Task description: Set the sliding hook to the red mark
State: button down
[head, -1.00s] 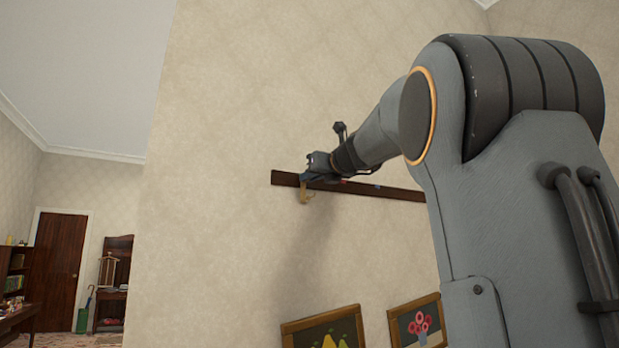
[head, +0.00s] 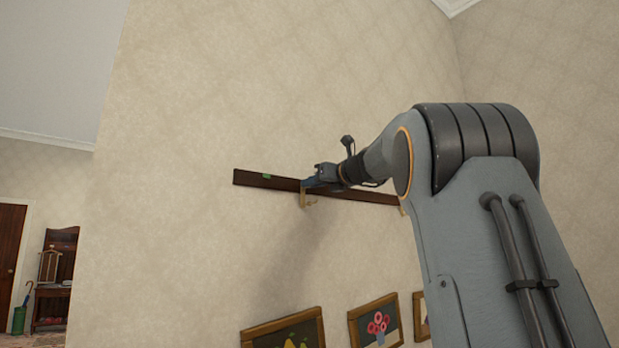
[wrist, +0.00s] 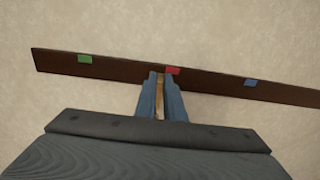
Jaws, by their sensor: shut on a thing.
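The dark wooden rail (head: 245,179) runs across the wall and also shows in the wrist view (wrist: 120,70). It bears a green mark (wrist: 84,59), a red mark (wrist: 173,71) and a blue mark (wrist: 251,82), left to right. My gripper (wrist: 158,84) is shut on the brass-coloured sliding hook (wrist: 159,103) at the rail. The hook sits at the left edge of the red mark, its middle slightly left of the mark's middle. In the head view, the hook (head: 304,199) hangs below my gripper (head: 309,184), and the red mark is hidden.
Framed pictures (head: 377,322) hang lower on the wall. A small tan piece (head: 402,209) shows near the rail's right end, partly hidden by my arm. The wall around the rail is bare. A door and a hall stand (head: 54,270) are far left.

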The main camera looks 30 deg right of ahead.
jog(key=shift+w+d, duration=0.2)
jog(key=shift+d, duration=0.7)
jog(key=c, duration=1.8)
grip_release()
jog(key=shift+d, duration=0.1)
jog(key=shift+c, duration=0.2)
jog(key=s+d+b, duration=0.1)
jog(key=s+b, duration=0.2)
jog(key=s, duration=0.4)
jog(key=shift+s+d, duration=0.25)
jog(key=shift+s, duration=0.1)
